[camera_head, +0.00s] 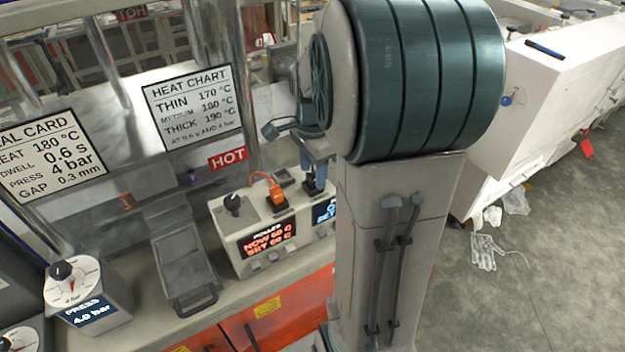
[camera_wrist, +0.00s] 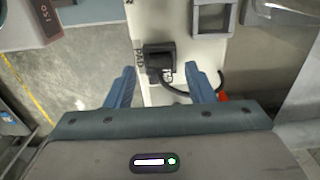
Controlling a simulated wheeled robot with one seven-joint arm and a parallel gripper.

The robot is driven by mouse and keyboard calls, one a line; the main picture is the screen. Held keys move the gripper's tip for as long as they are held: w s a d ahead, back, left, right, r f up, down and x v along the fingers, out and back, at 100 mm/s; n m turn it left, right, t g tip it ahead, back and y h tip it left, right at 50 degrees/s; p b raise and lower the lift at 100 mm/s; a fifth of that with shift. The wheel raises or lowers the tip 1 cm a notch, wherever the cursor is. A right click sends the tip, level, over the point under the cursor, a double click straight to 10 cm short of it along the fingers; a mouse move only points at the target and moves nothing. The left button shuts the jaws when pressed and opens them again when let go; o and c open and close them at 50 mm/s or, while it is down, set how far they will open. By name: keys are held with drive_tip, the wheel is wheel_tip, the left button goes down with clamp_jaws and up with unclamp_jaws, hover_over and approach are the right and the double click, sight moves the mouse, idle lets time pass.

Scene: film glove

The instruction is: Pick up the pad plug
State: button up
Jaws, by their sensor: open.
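The pad plug (camera_wrist: 158,58) is a dark block with a black cable, seated upright on a pale panel beside a "PAD" label in the wrist view. My gripper (camera_wrist: 160,70) is open, one blue finger on each side of the plug in the picture; I cannot tell whether the fingers reach down around it. Nothing is held.
An orange plug (camera_head: 276,198) with an orange cable sits left of my gripper on the "ROLLERS" control box (camera_head: 252,222). A grey tray-like part (camera_head: 186,275) and a press gauge box (camera_head: 88,290) stand farther left. Open floor (camera_head: 520,290) lies right.

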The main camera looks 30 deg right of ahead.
drive_tip(key=c, duration=1.1)
drive_tip(key=shift+o, duration=0.2)
drive_tip(key=shift+r, duration=0.15)
